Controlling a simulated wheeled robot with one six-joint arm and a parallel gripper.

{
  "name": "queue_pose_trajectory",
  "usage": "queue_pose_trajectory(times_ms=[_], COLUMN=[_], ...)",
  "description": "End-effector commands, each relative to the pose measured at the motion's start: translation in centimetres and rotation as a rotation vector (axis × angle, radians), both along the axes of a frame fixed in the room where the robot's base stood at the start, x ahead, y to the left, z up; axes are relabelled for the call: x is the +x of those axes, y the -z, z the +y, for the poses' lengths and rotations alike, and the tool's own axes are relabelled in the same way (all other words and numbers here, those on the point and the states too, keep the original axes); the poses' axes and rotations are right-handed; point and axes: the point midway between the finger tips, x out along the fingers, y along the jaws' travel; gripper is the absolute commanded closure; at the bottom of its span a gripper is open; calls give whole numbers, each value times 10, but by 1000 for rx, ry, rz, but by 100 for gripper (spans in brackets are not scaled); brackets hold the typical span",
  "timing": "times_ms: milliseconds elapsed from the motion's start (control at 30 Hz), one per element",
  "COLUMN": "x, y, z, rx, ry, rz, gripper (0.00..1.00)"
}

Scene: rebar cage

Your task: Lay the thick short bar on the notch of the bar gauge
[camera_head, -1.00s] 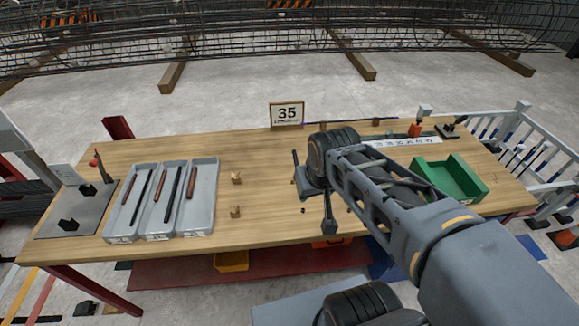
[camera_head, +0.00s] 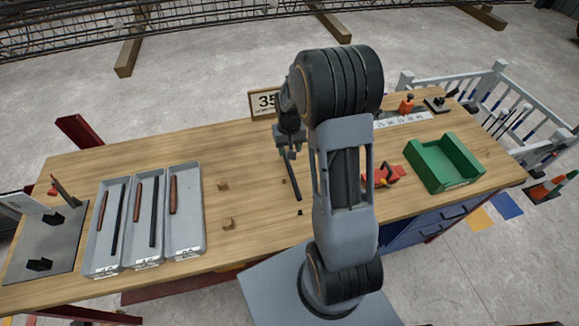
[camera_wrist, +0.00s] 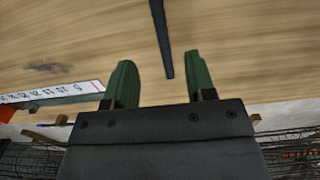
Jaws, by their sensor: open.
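My gripper (camera_head: 288,142) is open above the back middle of the table; its green fingers show apart in the wrist view (camera_wrist: 162,82). A dark bar (camera_head: 291,178) lies on bare wood just in front of it. In the wrist view the bar (camera_wrist: 161,35) points toward the gap between the fingers, not held. Short brown bars (camera_head: 173,195) and longer dark bars (camera_head: 154,210) lie in the grey trays. I cannot tell which is the thick short bar. A grey plate with dark blocks (camera_head: 54,218) and an upright post, possibly the bar gauge, stands at far left; its notch is unclear.
Three numbered grey trays (camera_head: 188,238) stand left of centre. Small wooden blocks (camera_head: 228,224) lie beside them. A white measuring strip (camera_head: 405,120), a red tool (camera_head: 388,174) and a green bin (camera_head: 444,181) are at right. A number sign (camera_head: 262,103) stands at the back edge.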

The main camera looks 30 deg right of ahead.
Motion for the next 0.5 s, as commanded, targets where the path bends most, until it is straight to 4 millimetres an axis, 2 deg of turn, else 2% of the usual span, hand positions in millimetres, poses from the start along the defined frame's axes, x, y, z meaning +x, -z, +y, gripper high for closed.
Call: queue_pose_trajectory(times_ms=[200,500], x=[-1,-1], y=[34,52], z=[2,1], rx=[1,0], ry=[-4,-2], rz=[3,1], gripper=[50,50])
